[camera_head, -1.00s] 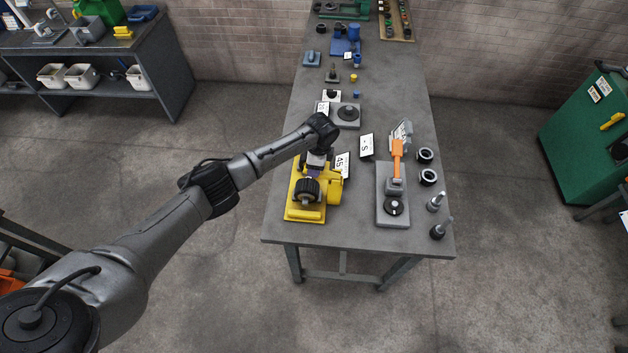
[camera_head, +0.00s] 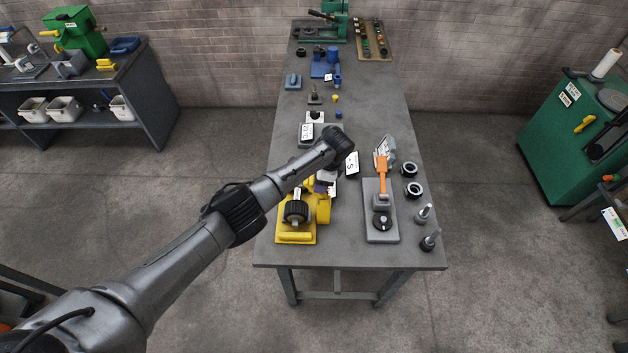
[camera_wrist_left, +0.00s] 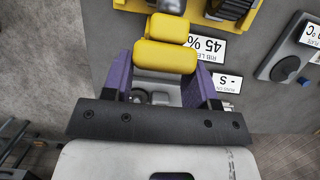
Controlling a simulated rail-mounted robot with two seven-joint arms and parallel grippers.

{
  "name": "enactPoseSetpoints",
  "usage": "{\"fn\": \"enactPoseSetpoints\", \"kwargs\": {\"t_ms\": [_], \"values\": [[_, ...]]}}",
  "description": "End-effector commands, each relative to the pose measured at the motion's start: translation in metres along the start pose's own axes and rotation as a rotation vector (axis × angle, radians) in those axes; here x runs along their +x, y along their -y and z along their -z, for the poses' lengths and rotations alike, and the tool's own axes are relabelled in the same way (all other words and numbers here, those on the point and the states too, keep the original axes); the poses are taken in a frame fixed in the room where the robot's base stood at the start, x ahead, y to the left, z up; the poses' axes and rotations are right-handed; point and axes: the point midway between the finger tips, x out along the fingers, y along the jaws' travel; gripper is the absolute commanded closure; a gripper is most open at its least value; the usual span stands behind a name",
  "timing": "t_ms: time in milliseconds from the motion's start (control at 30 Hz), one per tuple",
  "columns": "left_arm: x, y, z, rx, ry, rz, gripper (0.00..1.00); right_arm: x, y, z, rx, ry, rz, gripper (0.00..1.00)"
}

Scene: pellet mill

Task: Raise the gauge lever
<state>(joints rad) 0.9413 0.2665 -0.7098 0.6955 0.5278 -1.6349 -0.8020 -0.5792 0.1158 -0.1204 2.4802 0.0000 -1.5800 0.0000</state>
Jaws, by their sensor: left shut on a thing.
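My left gripper (camera_wrist_left: 163,78) has its purple fingers on either side of a thick yellow handle (camera_wrist_left: 166,62). It is shut on this handle, close to the yellow device (camera_head: 295,238) with a ribbed black knob (camera_head: 295,211) at the near left of the table. In the head view the left gripper (camera_head: 321,187) and wrist hide most of the handle. I cannot read any name marking this as the gauge lever. My right gripper is not in view.
To the right stands a grey base (camera_head: 381,228) with an upright orange lever (camera_head: 382,177) and black dial. A tilted label (camera_head: 351,164) lies between the devices. Black rings (camera_head: 411,189) and small posts (camera_head: 424,213) line the right edge. The near table strip is clear.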

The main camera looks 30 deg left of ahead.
Motion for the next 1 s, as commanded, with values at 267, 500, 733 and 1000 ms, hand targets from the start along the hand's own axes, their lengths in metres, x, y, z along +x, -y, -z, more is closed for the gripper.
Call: {"fn": "enactPoseSetpoints", "kwargs": {"t_ms": [267, 500, 733, 1000], "values": [[-0.0006, -0.0013, 0.0084, 0.005, -0.012, 0.003, 0.9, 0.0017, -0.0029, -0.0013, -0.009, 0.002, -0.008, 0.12], [0.0005, -0.0015, 0.0079, 0.005, -0.01, 0.002, 0.9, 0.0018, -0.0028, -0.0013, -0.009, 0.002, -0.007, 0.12], [0.0015, -0.0016, 0.0072, 0.005, -0.008, 0.001, 0.38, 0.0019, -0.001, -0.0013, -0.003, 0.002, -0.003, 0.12], [0.0007, -0.0006, 0.005, 0.002, -0.003, 0.001, 0.21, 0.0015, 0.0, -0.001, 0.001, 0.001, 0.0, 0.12]]}}
